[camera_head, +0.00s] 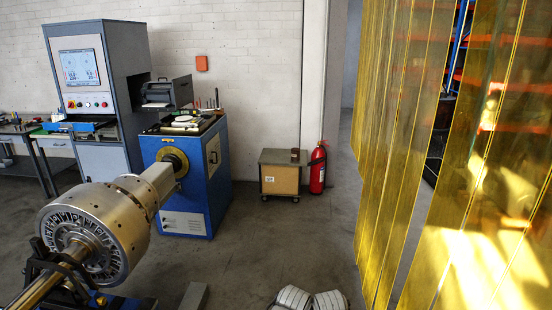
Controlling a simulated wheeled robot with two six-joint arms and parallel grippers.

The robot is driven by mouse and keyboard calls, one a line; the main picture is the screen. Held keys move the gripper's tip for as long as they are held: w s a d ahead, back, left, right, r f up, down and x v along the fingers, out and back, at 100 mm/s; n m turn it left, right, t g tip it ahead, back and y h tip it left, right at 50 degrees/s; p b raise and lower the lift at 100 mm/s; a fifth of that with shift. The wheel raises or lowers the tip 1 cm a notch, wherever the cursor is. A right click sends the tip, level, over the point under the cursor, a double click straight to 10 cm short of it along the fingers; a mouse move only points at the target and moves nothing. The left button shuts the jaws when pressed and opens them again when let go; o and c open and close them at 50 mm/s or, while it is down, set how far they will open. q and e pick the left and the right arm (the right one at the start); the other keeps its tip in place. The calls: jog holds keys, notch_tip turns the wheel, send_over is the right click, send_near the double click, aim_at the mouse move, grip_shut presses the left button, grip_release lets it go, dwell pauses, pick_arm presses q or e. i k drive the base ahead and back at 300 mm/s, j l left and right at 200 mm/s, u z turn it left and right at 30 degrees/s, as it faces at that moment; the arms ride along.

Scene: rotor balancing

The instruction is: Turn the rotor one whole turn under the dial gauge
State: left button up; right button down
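The rotor (128,219) is a large silver metal drum with a slotted end face, lying level at the lower left in the head view. Its shaft (42,289) comes out toward the bottom left corner over a dark support (68,277). Its far side runs through a square grey section (157,183) to the blue drive unit (193,181). I cannot make out a dial gauge.
A grey-blue cabinet with a screen (79,66) stands behind the rotor. Tools lie on the drive unit's top. A small wheeled cabinet (281,173) and a red extinguisher (318,168) stand by the wall. Yellow strip curtains (395,130) hang at right. The middle floor is clear.

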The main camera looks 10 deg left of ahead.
aim_at(105, 227)
jog(key=i+l+u, duration=0.15)
jog(key=i+u, duration=0.35)
jog(key=i+l+u, duration=0.5)
jog(key=i, duration=0.15)
jog(key=i+l+u, duration=0.95)
jog(key=l, duration=0.2)
jog(key=k, duration=0.1)
